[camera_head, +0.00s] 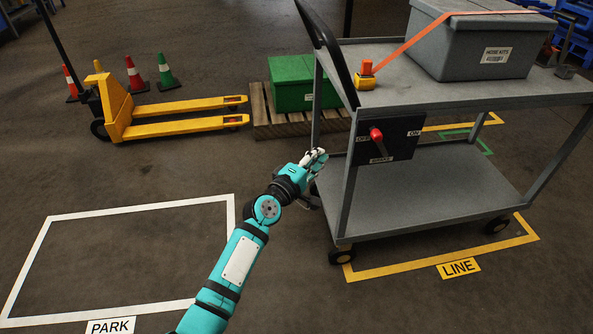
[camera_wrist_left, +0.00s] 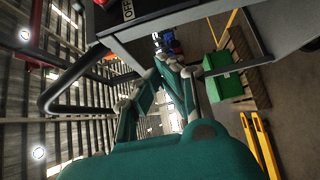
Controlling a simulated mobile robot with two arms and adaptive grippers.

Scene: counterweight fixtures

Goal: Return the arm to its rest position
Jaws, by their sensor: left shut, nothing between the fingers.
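My left arm reaches up from the bottom of the head view. Its left gripper (camera_head: 317,158) is shut and empty, just left of the grey cart (camera_head: 440,195). It also shows in the left wrist view (camera_wrist_left: 172,66), with the fingertips together. A dark brake panel (camera_head: 400,145) on the cart carries a red knob (camera_head: 376,134), which sits nearer the OFF label than the ON label. The gripper is to the left of the panel and appears apart from it. My right gripper is not in view.
A green crate (camera_head: 291,82) stands on a wooden pallet (camera_head: 262,124) behind the gripper. A yellow pallet jack (camera_head: 118,110) and several cones are at the upper left. The cart's top holds a grey box (camera_head: 470,50). The white PARK outline (camera_head: 140,206) encloses clear floor.

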